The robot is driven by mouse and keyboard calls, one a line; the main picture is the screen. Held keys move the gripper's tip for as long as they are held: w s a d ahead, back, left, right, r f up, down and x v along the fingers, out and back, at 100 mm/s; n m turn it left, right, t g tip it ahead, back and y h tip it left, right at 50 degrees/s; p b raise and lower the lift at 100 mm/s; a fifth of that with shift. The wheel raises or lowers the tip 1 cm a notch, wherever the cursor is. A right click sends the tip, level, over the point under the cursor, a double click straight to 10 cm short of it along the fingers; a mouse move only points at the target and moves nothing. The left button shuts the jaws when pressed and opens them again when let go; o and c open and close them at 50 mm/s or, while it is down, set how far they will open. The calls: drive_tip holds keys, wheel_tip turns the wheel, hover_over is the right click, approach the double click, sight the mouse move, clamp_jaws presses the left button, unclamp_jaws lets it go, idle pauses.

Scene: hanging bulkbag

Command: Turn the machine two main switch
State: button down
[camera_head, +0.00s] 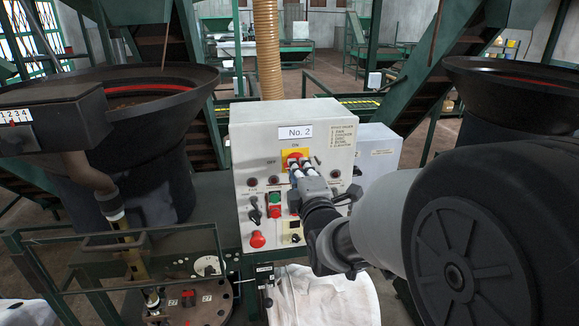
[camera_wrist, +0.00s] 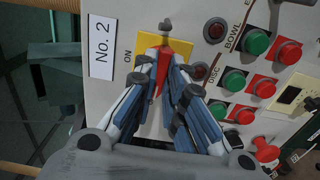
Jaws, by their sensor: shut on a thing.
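The control box (camera_head: 243,130) labelled "No. 2" stands in the middle of the head view. Its main switch is a red handle on a yellow plate (camera_head: 291,155), near the top under the label. My gripper (camera_head: 297,168) reaches it from the lower right and hides part of the plate. In the wrist view, the red switch handle (camera_wrist: 163,72) stands between the two blue and grey fingers of my gripper (camera_wrist: 164,64). The fingers are shut on the handle. "ON" is printed beside the yellow plate (camera_wrist: 181,47). The wrist view shows the box rotated.
Green and red push buttons (camera_wrist: 256,43) and a red emergency knob (camera_head: 257,239) sit lower on the panel. A smaller grey box (camera_head: 380,150) stands behind to the right. Large dark bowls stand left (camera_head: 150,130) and right (camera_head: 510,95). A white bag (camera_head: 325,297) hangs below.

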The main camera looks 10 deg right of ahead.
drive_tip(key=shift+b, duration=0.3)
drive_tip(key=shift+m+b, duration=9)
drive_tip(key=shift+b, duration=0.7)
drive_tip(key=c, duration=1.7)
unclamp_jaws()
drive_tip(key=shift+o, duration=0.2)
